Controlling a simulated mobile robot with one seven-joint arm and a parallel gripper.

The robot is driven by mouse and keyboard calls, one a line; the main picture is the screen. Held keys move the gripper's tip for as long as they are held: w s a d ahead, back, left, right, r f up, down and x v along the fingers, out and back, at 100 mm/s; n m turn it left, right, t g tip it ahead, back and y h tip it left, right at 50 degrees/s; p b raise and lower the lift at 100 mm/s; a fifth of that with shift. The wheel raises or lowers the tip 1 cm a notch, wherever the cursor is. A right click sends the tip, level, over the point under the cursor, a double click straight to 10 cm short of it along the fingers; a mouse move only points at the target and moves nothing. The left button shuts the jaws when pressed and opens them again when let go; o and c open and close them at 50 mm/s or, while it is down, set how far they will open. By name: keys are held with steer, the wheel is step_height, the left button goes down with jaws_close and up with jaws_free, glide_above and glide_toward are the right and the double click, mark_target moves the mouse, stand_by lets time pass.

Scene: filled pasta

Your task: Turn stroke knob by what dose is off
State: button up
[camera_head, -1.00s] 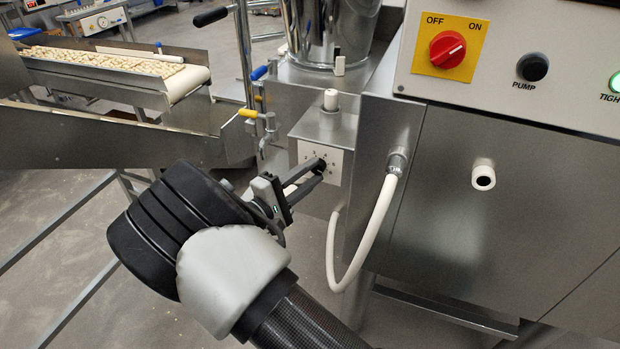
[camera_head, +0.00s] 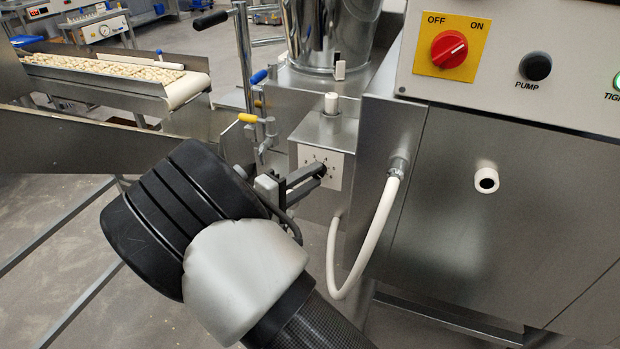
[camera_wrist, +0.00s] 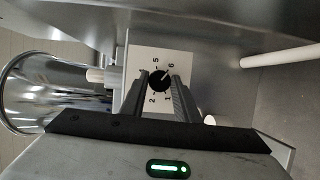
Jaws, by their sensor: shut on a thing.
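The stroke knob (camera_wrist: 159,81) is a small black round knob on a white dial plate (camera_wrist: 152,61) with printed numbers. In the wrist view a pale pointer mark on the knob lies toward the 6; 5, 2 and 1 are also readable. The plate (camera_head: 334,171) is on the front of a steel box in the head view, where the fingertips largely hide the knob. My gripper (camera_wrist: 161,88) is shut on the knob, one finger on each side. In the head view my gripper (camera_head: 318,173) reaches the plate from the left.
A white hose (camera_head: 371,240) loops close to the right of the box. A yellow-handled valve (camera_head: 248,118) and a blue-handled lever (camera_head: 259,76) stand to the left. A red OFF/ON switch (camera_head: 449,49) is on the panel. A conveyor (camera_head: 110,77) carries pasta at the back left.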

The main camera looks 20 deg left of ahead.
steer(key=o, duration=1)
steer(key=shift+o, duration=0.2)
steer(key=p+v, duration=0.1)
steer(key=v, duration=1.6)
steer(key=shift+s, duration=0.15)
steer(key=shift+a, duration=0.15)
